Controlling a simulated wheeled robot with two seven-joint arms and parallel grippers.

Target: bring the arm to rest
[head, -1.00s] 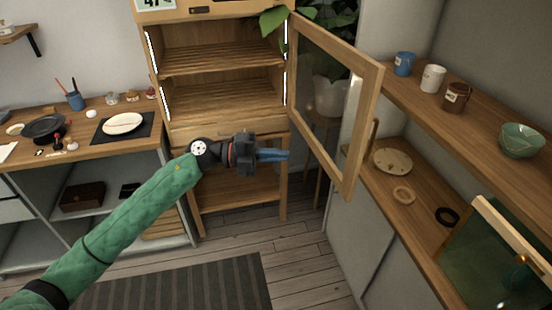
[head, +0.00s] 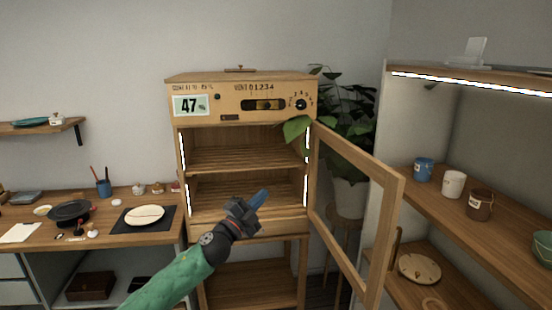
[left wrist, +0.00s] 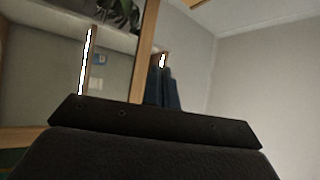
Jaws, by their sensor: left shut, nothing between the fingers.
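My left arm, in a green sleeve, comes in from the bottom of the head view. My left gripper (head: 258,198) is shut and empty, its blue fingertips pointing up and to the right. It shows in front of the lower part of the wooden cabinet (head: 240,222). In the left wrist view the dark fingers (left wrist: 168,88) show partly behind the black gripper body. My right gripper is in neither view.
The cabinet's glazed door (head: 392,215) stands wide open to the right, and its shelves (head: 245,158) look empty. A plant (head: 345,125) stands behind the door. Mugs (head: 453,184) stand on the right shelf. The left counter holds a white plate (head: 145,214) on a dark mat and a pan (head: 70,211).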

